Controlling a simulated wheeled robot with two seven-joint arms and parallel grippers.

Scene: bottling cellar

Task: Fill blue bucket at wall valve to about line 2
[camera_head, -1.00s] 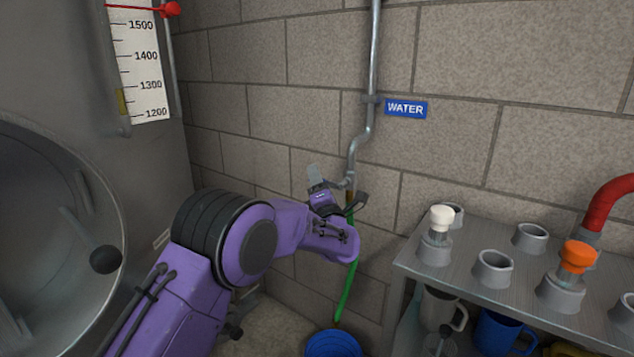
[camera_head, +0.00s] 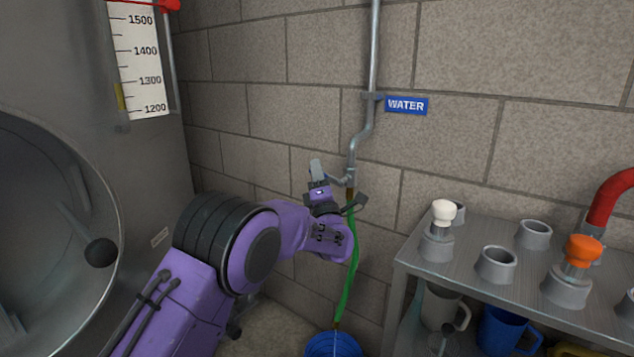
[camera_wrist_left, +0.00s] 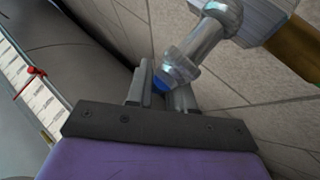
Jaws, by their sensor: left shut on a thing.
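The wall valve (camera_head: 347,180) sits at the lower end of the grey water pipe, partly hidden by my left gripper. My left gripper (camera_head: 336,188) is at the valve. In the left wrist view its fingers (camera_wrist_left: 163,88) are shut on a small blue part, seemingly the end of the valve handle (camera_wrist_left: 168,80). A green hose (camera_head: 350,270) hangs from the valve down to the blue bucket (camera_head: 333,346). The bucket is cut off by the lower edge, so its lines and water level are hidden. A thin pale streak shows below the hose end. My right gripper is out of view.
A blue WATER sign (camera_head: 406,106) is on the block wall. A metal rack (camera_head: 470,255) stands right, with grey sockets, a white-topped and an orange-topped fitting, and jugs below. A steel tank (camera_head: 60,80) with a round open hatch fills the left.

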